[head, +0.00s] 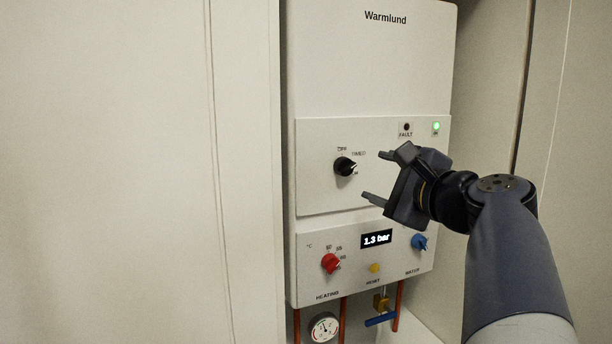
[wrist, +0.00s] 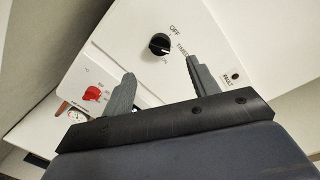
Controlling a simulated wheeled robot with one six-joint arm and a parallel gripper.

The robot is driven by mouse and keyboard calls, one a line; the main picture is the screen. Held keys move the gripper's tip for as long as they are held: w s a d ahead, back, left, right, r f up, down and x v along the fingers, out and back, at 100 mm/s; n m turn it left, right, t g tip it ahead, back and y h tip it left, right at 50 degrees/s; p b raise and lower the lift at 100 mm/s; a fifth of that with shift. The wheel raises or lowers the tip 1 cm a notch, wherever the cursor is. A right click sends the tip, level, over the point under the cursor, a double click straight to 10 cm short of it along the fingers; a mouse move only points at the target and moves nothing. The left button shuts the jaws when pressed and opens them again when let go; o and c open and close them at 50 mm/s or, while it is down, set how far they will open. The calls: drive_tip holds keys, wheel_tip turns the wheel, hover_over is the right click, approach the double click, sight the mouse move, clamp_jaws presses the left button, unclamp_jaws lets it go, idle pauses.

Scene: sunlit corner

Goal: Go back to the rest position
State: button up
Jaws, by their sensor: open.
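My gripper (head: 374,174) is open and empty, held in front of the white Warmlund boiler (head: 372,60) in the head view. Its fingers point left, just right of the black mode knob (head: 345,166), and look apart from it. In the wrist view the two fingers of my gripper (wrist: 160,82) are spread, with the black knob (wrist: 160,44) beyond them. The knob's marks include OFF and TIMED; its exact setting is too small to tell in the head view.
A red heating knob (head: 330,263), a yellow button (head: 375,268), a blue water knob (head: 419,242) and a 1.3 bar display (head: 376,239) sit below. A green light (head: 436,126) is lit. A gauge (head: 323,328) and blue valve handle (head: 380,319) hang underneath. Cabinet walls flank the boiler.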

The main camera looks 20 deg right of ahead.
sight(349, 168)
drive_tip(key=shift+s, duration=0.1)
idle(0.3)
drive_tip(key=w, duration=0.3)
drive_tip(key=w+p, duration=0.1)
drive_tip(key=w, duration=0.6)
drive_tip(key=shift+w+a+f+p, duration=0.3)
drive_tip(key=shift+w+a, duration=0.1)
drive_tip(key=shift+s, duration=0.1)
